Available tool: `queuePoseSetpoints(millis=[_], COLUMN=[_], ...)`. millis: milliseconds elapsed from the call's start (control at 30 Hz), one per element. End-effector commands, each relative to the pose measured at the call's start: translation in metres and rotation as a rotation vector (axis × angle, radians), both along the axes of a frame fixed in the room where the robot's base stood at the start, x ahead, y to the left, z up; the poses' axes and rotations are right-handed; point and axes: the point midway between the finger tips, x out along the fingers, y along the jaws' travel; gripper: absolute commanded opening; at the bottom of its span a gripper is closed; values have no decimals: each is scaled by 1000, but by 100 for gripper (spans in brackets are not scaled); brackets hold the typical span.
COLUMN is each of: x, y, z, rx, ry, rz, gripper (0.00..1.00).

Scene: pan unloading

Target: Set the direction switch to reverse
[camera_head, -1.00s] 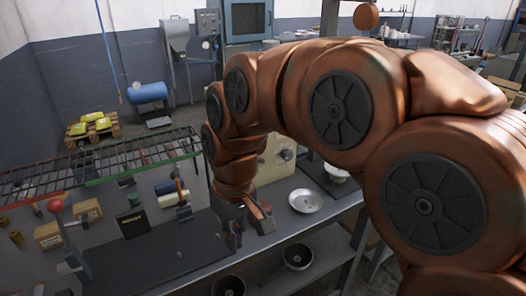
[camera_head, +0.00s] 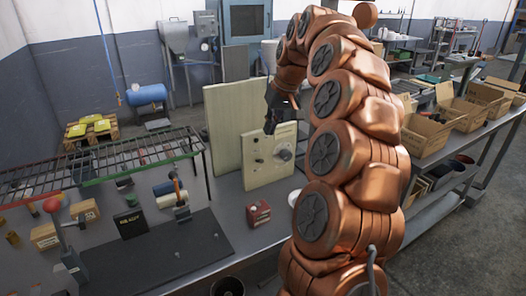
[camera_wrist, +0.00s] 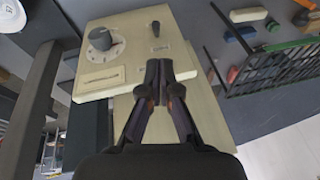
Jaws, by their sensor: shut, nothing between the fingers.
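A cream control panel (camera_head: 272,172) stands upright on the workbench, in the middle of the head view. The toggle's setting is too small to read. My gripper (camera_head: 269,128) is at the panel's upper edge in the head view. In the wrist view my gripper (camera_wrist: 160,72) is shut and empty, its tips appearing over the panel's edge, apart from the toggle. Whether they touch the panel I cannot tell.
A taller cream board (camera_head: 228,120) stands behind the panel. A green-edged wire rack (camera_head: 140,158) is at left. Cardboard boxes (camera_head: 425,135) line the right bench.

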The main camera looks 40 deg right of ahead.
Motion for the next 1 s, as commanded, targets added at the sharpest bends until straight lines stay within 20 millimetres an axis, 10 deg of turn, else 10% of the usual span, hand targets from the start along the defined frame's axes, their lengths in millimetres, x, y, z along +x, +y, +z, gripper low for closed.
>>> queuePoseSetpoints(millis=[567, 1000], x=[2, 16], y=[-7, -1], z=[-4, -47], rx=[0, 1], ry=[-1, -1], rz=[-10, -9], gripper=[0, 0])
